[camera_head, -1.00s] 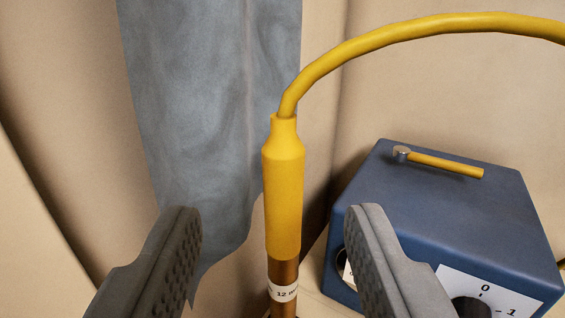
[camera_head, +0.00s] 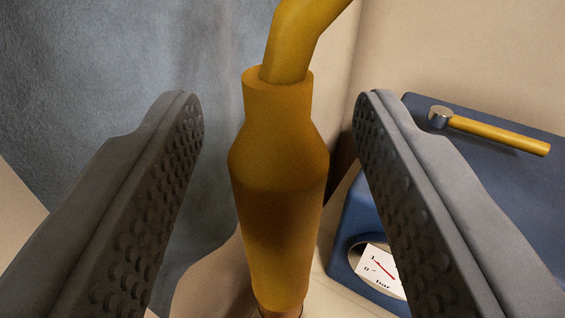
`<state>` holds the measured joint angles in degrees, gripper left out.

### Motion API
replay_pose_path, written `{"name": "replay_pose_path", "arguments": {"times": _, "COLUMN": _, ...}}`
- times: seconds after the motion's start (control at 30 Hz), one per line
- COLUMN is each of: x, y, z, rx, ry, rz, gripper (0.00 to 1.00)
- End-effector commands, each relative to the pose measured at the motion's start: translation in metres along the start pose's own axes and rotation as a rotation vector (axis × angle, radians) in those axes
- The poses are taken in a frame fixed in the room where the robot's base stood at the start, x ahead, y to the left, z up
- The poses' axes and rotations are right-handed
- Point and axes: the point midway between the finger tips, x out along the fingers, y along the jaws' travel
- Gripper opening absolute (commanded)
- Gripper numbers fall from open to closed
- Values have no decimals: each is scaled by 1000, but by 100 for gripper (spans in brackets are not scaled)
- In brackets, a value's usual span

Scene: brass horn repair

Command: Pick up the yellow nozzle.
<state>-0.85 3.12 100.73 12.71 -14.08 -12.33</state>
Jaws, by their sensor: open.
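The yellow nozzle (camera_head: 280,190) stands upright in the middle of the view. A yellow hose (camera_head: 298,40) runs out of its top and bends up to the right. My gripper (camera_head: 279,105) is open, with one dark, bumpy finger on each side of the nozzle. Background shows between each finger and the nozzle, and I see no contact. The nozzle's lower end meets a brownish part at the bottom edge, mostly out of view.
A blue box (camera_head: 400,165) stands to the right, partly behind the right finger. A small yellow-handled tool (camera_head: 495,135) with a metal head lies on it. A gauge (camera_head: 380,272) marked "bar" shows on its front. A grey-blue cloth (camera_head: 95,70) hangs at the left.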

Motion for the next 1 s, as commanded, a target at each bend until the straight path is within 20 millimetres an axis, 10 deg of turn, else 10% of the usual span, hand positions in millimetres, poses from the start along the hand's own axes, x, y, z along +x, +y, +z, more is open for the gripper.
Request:
{"name": "replay_pose_path", "arguments": {"times": 0.2, "x": 1, "y": 0, "z": 0, "rx": 0, "ry": 0, "rz": 0, "gripper": 47}}
{"name": "replay_pose_path", "arguments": {"times": 0.43, "x": 1, "y": 0, "z": 0, "rx": 0, "ry": 0, "rz": 0, "gripper": 2}}
{"name": "replay_pose_path", "arguments": {"times": 1.0, "x": 0, "y": 0, "z": -38, "rx": 1, "ry": 5, "rz": 1, "gripper": 0}}
